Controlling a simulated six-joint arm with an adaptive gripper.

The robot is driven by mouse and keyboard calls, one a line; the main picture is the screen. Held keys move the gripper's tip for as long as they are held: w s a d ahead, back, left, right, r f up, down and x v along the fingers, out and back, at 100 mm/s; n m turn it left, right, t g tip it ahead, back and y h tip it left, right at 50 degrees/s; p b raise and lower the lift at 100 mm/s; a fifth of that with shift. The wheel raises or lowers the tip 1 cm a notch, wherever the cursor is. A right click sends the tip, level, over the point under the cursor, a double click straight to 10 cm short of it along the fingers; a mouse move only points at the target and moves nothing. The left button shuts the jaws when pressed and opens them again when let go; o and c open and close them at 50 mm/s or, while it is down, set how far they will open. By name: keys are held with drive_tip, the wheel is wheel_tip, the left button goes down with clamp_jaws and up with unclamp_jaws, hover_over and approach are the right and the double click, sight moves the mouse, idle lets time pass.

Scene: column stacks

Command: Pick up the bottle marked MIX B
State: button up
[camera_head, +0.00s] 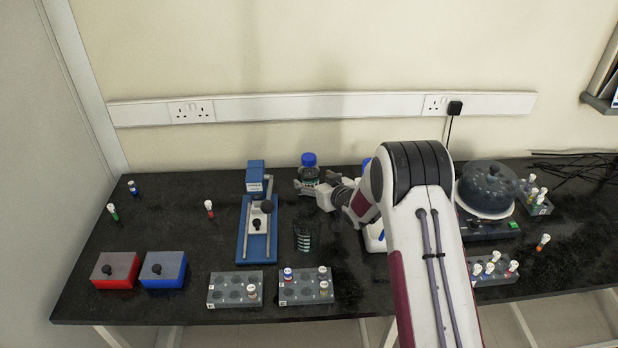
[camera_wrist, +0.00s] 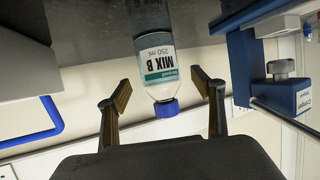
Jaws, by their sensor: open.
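The MIX B bottle is clear with a blue cap and a white and green label; it stands at the back of the bench in the head view (camera_head: 308,171). In the wrist view, the MIX B bottle (camera_wrist: 158,58) appears upside down, its label readable as "MIX B 250 ml". My gripper (camera_wrist: 160,80) is open, with one finger on each side of the bottle and visible gaps to both. In the head view my gripper (camera_head: 309,188) is at the bottle's front and partly hides its lower body.
A blue stand device (camera_head: 257,228) is left of the bottle, and also shows at the right of the wrist view (camera_wrist: 245,65). Racks with vials (camera_head: 305,287) and red and blue boxes (camera_head: 163,270) stand in front.

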sight(309, 176)
drive_tip(key=shift+w, duration=0.1)
drive_tip(key=shift+x, duration=2.5)
drive_tip(key=shift+f, duration=0.15)
drive_tip(key=c, duration=1.6)
